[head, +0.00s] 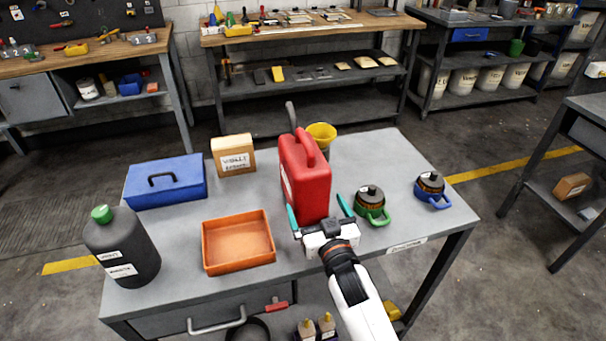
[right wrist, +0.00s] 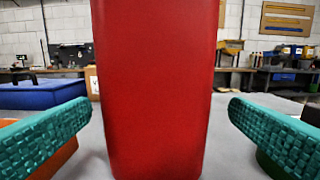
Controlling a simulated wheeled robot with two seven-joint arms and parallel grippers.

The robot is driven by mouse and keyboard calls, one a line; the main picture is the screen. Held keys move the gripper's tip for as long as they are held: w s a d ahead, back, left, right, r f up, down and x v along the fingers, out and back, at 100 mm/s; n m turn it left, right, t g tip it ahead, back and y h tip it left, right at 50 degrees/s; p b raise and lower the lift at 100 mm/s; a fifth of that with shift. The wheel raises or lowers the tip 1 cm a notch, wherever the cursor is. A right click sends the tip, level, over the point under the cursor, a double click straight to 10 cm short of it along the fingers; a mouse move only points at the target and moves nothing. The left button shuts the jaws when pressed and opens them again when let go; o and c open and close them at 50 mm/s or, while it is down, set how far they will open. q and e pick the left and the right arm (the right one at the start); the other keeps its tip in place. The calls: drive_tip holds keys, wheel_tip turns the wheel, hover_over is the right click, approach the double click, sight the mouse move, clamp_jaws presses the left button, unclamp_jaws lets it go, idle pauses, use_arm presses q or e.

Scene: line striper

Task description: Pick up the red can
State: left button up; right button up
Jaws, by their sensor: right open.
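The red can (head: 311,185) is a tall jerrycan with a top handle, standing upright on the grey table. My right gripper (head: 318,212) is open in front of it, with teal fingers spread to either side of its near face. In the right wrist view the red can (right wrist: 155,90) fills the middle between the two fingers (right wrist: 158,125), with a gap on each side. I cannot tell how far the fingertips reach along the can's sides. My left gripper is not in view.
An orange tray (head: 238,265) lies left of the can. A blue toolbox (head: 166,184), a cardboard box (head: 233,156) and a dark bottle (head: 124,248) stand further left. A yellow funnel (head: 321,133) is behind; green-handled (head: 371,207) and blue-handled (head: 432,190) containers are right.

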drive_tip(key=shift+w+a, duration=0.15)
drive_tip(key=shift+w, duration=0.2)
drive_tip(key=x, duration=0.2)
drive_tip(key=f+x, duration=0.1)
drive_tip(key=x, duration=0.1)
drive_tip(key=shift+w+a+p, duration=0.25)
drive_tip(key=shift+w+p, duration=0.05)
drive_tip(key=shift+w+a, duration=0.1)
drive_tip(key=shift+w, duration=0.15)
drive_tip(key=shift+s, duration=0.1)
drive_tip(key=shift+c, duration=0.3)
drive_tip(key=c, duration=1.8)
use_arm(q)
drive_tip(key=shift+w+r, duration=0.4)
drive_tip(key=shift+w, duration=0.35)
use_arm(e)
drive_tip(key=shift+r, duration=0.25)
drive_tip(key=shift+c, duration=1)
drive_tip(key=shift+r, duration=0.15)
